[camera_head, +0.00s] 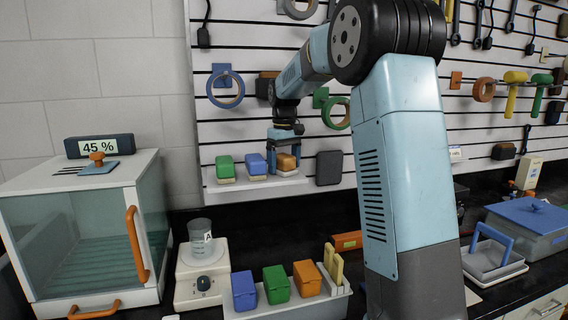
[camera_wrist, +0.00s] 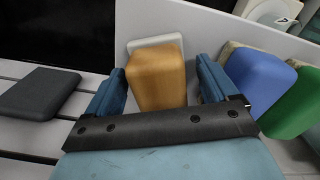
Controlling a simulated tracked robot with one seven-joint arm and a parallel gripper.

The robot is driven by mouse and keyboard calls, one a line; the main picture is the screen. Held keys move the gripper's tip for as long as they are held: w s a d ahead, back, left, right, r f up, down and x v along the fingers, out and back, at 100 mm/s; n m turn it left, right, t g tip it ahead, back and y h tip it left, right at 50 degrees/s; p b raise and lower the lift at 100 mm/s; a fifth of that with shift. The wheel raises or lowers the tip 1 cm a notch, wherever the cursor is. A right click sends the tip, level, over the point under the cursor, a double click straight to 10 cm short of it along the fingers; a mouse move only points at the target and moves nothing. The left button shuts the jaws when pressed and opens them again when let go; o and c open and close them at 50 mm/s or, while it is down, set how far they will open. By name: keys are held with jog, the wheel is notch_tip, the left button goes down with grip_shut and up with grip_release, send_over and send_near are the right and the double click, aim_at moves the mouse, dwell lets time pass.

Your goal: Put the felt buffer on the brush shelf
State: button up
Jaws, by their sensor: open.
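An orange block with a pale flat pad under it, which looks like the felt buffer (camera_head: 288,162), rests at the right end of the white brush shelf (camera_head: 225,187). In the wrist view the orange block (camera_wrist: 157,80) stands between my two blue fingers. My gripper (camera_head: 284,158) is open around it, with a visible gap on each side in the wrist view (camera_wrist: 159,66). A blue block (camera_head: 257,163) and a green block (camera_head: 225,165), both with beige undersides, stand to its left on the shelf.
A dark grey pad (camera_head: 329,168) is on the slatted wall right of the shelf. Below stand a beaker (camera_head: 200,238) on a white device, a white tray (camera_head: 288,306) with coloured containers, and a glass-sided cabinet (camera_head: 85,240). Tools hang on the wall above.

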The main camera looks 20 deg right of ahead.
aim_at(285, 155)
notch_tip(285, 155, up, 12)
jog(key=shift+f, duration=0.2)
jog(key=s+m+t, duration=0.2)
jog(key=s+t, duration=0.1)
jog(key=s, duration=1.7)
jog(key=s+f+m+t, duration=0.1)
jog(key=s+f, duration=0.5)
jog(key=s, duration=0.3)
jog(key=s+f+m+t, duration=0.1)
jog(key=s+f, duration=0.5)
jog(key=s, duration=0.2)
jog(key=shift+s+m+t, duration=0.3)
jog(key=shift+s, duration=0.05)
